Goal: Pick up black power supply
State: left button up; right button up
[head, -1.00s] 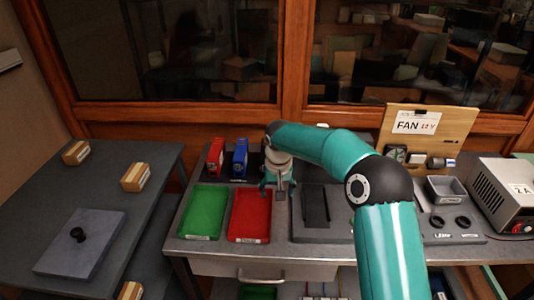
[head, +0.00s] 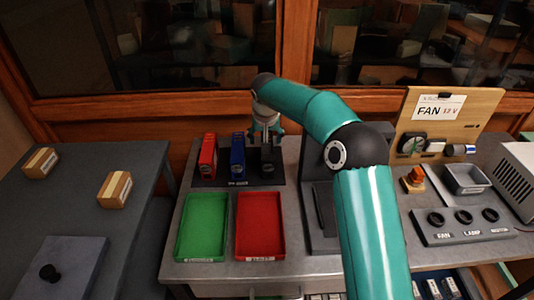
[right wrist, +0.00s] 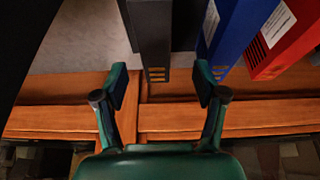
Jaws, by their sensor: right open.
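The black power supply (head: 267,166) stands upright at the right end of a dark rack, beside the blue power supply (head: 238,158) and the red power supply (head: 208,157). My right gripper (head: 266,138) is open and empty at the top of the black one in the head view. In the right wrist view the black power supply (right wrist: 155,40) reaches in between the open fingers (right wrist: 160,92), with gaps on both sides. The blue (right wrist: 232,32) and red (right wrist: 285,42) supplies lie close to the right finger there. My left gripper is out of view.
The dark rack (head: 222,183) sits behind a green tray (head: 203,226) and a red tray (head: 260,226). A dark stand (head: 322,215) is to their right, near my arm. A fan board (head: 440,120) and a switch panel (head: 463,222) are further right. Wooden window framing is close behind.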

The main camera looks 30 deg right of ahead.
jog(key=x, duration=0.4)
jog(key=shift+f, duration=0.15)
jog(key=p+x, duration=0.1)
jog(key=x, duration=0.3)
jog(key=shift+d+f+p, duration=0.25)
jog(key=shift+d+p, duration=0.1)
jog(key=shift+d, duration=0.1)
jog(key=shift+w+f, duration=0.1)
jog(key=shift+f, duration=0.2)
jog(key=shift+c, duration=0.4)
grip_shut()
jog(key=shift+r, duration=0.15)
